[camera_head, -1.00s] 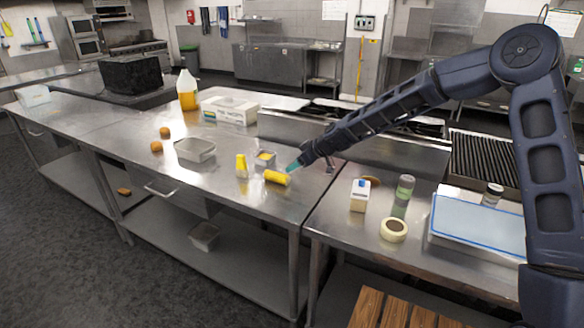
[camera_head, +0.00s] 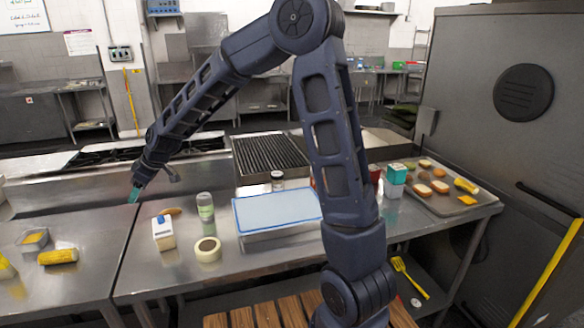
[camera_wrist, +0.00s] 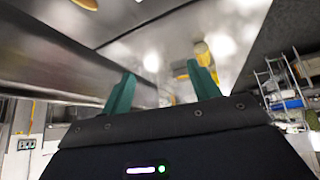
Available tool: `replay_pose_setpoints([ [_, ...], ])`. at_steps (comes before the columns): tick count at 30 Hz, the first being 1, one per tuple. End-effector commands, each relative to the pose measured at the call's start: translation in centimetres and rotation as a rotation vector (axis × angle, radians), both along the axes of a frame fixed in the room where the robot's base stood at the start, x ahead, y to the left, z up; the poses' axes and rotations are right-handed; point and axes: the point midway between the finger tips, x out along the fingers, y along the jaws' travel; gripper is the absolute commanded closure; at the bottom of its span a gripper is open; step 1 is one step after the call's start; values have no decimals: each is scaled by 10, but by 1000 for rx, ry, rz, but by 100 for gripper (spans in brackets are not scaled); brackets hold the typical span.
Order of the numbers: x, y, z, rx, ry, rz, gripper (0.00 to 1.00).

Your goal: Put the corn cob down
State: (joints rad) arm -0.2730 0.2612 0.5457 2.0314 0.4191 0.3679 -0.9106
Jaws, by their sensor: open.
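The yellow corn cob (camera_head: 58,257) lies on its side on the left steel counter (camera_head: 90,285), in front of a small metal container (camera_head: 35,240) with something yellow in it. My gripper (camera_head: 134,195) hangs above the counters, up and to the right of the cob and apart from it. In the wrist view its two green fingers (camera_wrist: 160,88) are spread with nothing between them. A yellow shape (camera_wrist: 203,50), probably the cob, shows beyond the right finger.
A milk carton (camera_head: 163,234), a green-labelled jar (camera_head: 205,206), a tape-like roll (camera_head: 208,250) and a blue-topped board (camera_head: 278,210) stand on the right counter. A food tray (camera_head: 432,204) lies far right. A stove (camera_head: 100,154) runs behind.

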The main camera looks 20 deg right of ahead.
Motion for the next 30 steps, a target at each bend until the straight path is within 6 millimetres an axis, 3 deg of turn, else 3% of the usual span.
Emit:
replay_pose_setpoints([
  [1, 2, -21, 10, -17, -7, -34, 39],
  [7, 2, -104, 40, -82, 4, -186, 39],
  [14, -13, -200, 71, -138, 22, -386, 39],
  [23, -57, -318, 103, -174, 60, -671, 39],
  [30, -110, -401, 117, -172, 101, -911, 39],
])
